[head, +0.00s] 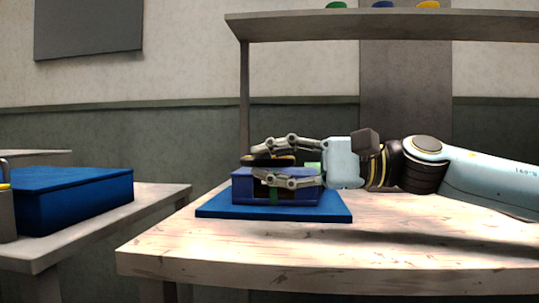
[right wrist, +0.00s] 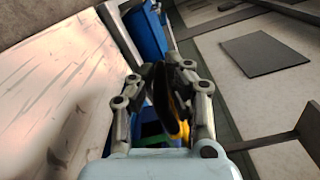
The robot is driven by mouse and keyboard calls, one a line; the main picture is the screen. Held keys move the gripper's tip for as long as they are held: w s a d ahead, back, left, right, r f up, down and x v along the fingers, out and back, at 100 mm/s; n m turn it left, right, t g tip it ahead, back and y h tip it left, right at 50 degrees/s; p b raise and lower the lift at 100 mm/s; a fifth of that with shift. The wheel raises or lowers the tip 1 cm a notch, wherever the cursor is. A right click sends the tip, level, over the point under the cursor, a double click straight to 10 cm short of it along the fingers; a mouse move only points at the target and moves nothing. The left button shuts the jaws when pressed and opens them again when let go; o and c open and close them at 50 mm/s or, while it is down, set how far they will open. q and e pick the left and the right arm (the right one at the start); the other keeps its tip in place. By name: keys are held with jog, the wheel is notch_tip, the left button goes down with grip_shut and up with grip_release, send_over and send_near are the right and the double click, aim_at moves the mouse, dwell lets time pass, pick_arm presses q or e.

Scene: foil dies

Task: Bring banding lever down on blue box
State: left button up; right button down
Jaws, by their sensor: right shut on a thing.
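The blue box (head: 243,188) sits on a flat blue mat (head: 215,210) on the wooden table. A dark lever with a yellow edge (head: 262,162) lies low over the top of the box. My right gripper (head: 256,165) reaches in from the right and is shut on this lever, its fingers at the near and far sides. In the right wrist view the lever (right wrist: 180,112) shows black and yellow between the fingers. The fingers hide part of the box and lever, so I cannot tell whether the lever touches the box. My left gripper is not in view.
A large blue block (head: 85,200) stands on a separate table at the left. A shelf (head: 400,25) with small coloured items spans above the table. The table's front (head: 260,250) is clear.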

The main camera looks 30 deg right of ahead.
jog(key=shift+f, duration=0.3)
jog(key=c, duration=1.3)
grip_release()
jog(key=shift+c, duration=0.2)
jog(key=shift+r, duration=0.1)
notch_tip(320, 180, up, 10)
jog(key=shift+a, duration=0.1)
